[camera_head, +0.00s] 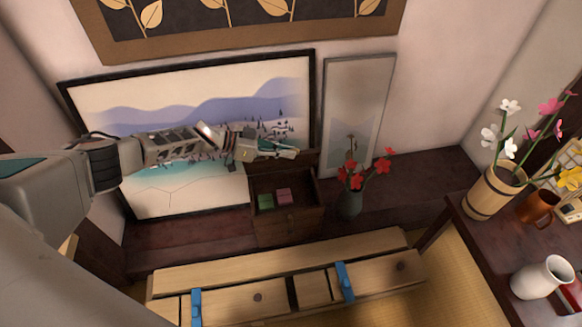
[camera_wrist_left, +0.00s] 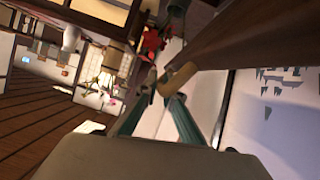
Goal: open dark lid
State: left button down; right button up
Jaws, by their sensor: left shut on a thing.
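The dark box (camera_head: 288,228) stands on the dark ledge against the back wall. Its top is open, and a green block (camera_head: 265,202) and a pink block (camera_head: 284,195) show inside. The dark lid (camera_head: 308,160) is raised at the back of the box, partly hidden by my gripper. In the left wrist view the lid (camera_wrist_left: 245,45) is a long dark board with a light wooden knob (camera_wrist_left: 179,78). My left gripper (camera_head: 293,151) is above the box, its fingers (camera_wrist_left: 162,92) shut on the knob. My right gripper is not in view.
A framed landscape picture (camera_head: 180,190) leans behind the box. A vase (camera_head: 349,204) with red flowers stands close to its right. A light wooden bench (camera_head: 375,247) with blue straps is in front. A dark table (camera_head: 480,235) at the right holds cups and flowers.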

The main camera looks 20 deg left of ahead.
pick_arm(q)
jog(key=shift+w+a+f+n+g+b, duration=0.1)
jog(key=shift+w+a+n+g+b, duration=0.4)
jog(key=shift+w+a, duration=0.3)
jog(key=shift+w+a+r+b, duration=0.25)
jog(key=shift+w, duration=0.2)
jog(key=shift+w+a+r+b, duration=0.2)
jog(key=shift+w+b, duration=0.05)
jog(key=shift+w, duration=0.2)
jog(key=shift+w+a+r, duration=0.15)
jog(key=shift+w+r, duration=0.15)
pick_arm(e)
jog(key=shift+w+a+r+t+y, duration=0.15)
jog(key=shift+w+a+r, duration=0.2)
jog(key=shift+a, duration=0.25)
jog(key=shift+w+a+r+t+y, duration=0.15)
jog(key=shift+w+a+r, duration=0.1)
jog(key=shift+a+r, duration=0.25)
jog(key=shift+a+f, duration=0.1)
pick_arm(q)
jog(key=c, duration=2.5)
grip_release()
jog(key=shift+o, duration=0.3)
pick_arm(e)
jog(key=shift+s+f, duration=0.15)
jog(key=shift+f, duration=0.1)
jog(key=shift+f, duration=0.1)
